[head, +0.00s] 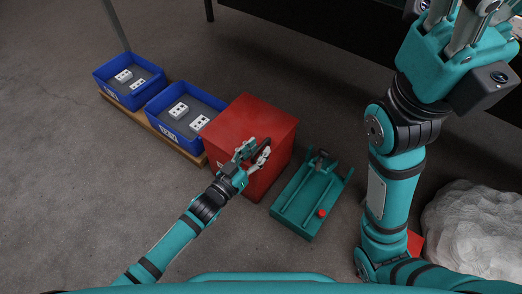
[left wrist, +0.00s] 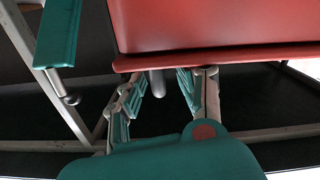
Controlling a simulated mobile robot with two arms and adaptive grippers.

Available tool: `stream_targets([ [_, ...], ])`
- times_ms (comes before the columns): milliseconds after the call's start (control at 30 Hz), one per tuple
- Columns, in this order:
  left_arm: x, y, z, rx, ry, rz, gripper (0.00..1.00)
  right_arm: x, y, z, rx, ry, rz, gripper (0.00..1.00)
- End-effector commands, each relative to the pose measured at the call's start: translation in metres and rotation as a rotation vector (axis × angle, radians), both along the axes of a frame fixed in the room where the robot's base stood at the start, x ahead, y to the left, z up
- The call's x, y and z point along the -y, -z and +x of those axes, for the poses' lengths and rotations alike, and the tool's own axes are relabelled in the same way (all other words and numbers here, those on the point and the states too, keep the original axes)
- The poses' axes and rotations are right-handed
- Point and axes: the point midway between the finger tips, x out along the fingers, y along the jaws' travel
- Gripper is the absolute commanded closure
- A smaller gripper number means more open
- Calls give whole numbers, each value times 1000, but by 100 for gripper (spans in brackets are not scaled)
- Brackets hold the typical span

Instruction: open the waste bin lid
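The waste bin (head: 268,177) is a red box in the middle of the head view. Its lid (head: 255,118) is a flat red top that looks shut. My left gripper (head: 256,153) is at the bin's front, just below the lid's edge. In the left wrist view the bin's red surface (left wrist: 215,25) fills the top, ending in a projecting rim. A short grey bar (left wrist: 157,83) shows under this rim, between the spread fingers of my left gripper (left wrist: 160,95). I cannot tell whether they touch it. My right gripper (head: 458,25) is at the top right, its fingertips cut off.
Two blue crates (head: 160,125) (head: 111,87) with white parts stand on a wooden board left of the bin. A teal fixture (head: 295,205) with a red knob lies right of the bin. A white bag (head: 475,230) is at the far right. Floor at the left is clear.

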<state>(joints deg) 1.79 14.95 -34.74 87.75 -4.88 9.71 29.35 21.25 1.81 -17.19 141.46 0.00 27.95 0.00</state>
Motion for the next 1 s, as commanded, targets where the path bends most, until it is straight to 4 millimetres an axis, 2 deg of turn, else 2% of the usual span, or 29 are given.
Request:
stream_targets([
  [200, 11, 1, 15, 1, 0, 1, 66, -1, -2, -7, 30, 2, -1, 60],
  [500, 12, 0, 16, -1, 0, 2, 66, -1, -4, -8, 32, 2, -2, 60],
  [767, 12, 0, 16, 0, 0, 1, 100, -1, -4, -8, 33, 2, -2, 60],
  [1000, 11, 0, 16, -1, -1, 2, 100, -1, -4, -8, 32, 1, -2, 60],
])
